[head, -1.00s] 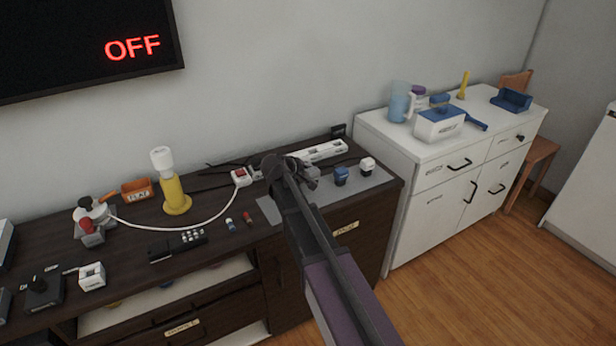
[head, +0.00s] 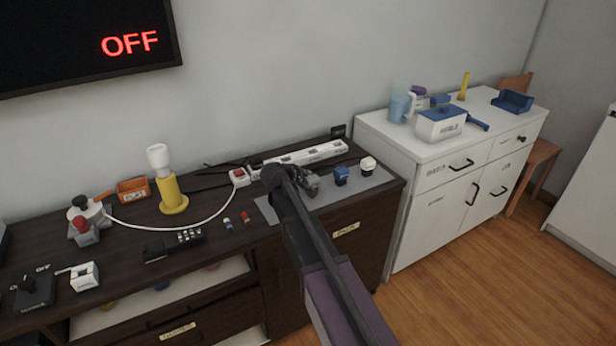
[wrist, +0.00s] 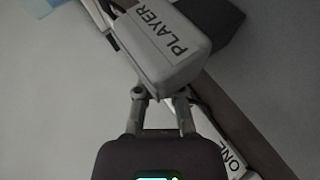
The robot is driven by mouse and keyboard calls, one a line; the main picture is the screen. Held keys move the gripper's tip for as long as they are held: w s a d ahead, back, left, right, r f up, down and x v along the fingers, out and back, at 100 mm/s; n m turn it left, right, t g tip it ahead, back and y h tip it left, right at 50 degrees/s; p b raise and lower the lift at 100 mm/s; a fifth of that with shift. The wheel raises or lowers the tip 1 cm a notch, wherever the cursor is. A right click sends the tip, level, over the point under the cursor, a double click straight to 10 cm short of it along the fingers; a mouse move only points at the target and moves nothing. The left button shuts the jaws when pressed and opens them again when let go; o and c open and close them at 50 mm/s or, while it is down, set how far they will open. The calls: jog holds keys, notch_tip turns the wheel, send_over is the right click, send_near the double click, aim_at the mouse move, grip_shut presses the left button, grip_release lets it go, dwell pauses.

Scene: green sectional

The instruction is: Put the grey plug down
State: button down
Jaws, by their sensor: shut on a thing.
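My gripper (wrist: 163,106) is shut on the grey plug (wrist: 165,45), a light grey block with the label PLAYER, which fills the upper middle of the wrist view. In the head view my gripper (head: 306,180) is low over the left part of a grey mat (head: 340,200) on the dark cabinet. My arm and gripper hide most of the plug there. I cannot tell whether the plug touches the mat. A blue plug (head: 341,175) and a white plug (head: 368,164) stand on the mat to the right of my gripper.
A white power strip (head: 322,152) lies behind the mat. A white switch box with a red button (head: 240,177) and a yellow lamp (head: 172,193) stand to the left. The mat's front right part is clear. A white cabinet (head: 412,190) stands at the right.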

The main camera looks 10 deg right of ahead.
jog(key=shift+f, duration=0.25)
jog(key=c, duration=0.8)
grip_release()
jog(key=shift+r, duration=0.1)
jog(key=shift+o, duration=0.2)
jog(key=shift+r, duration=0.2)
jog(key=shift+s+a+r, duration=0.15)
jog(key=shift+s, duration=0.05)
jog(key=p+v, duration=0.6)
jog(key=v, duration=0.5)
jog(key=shift+a, duration=0.2)
jog(key=shift+s+r, duration=0.1)
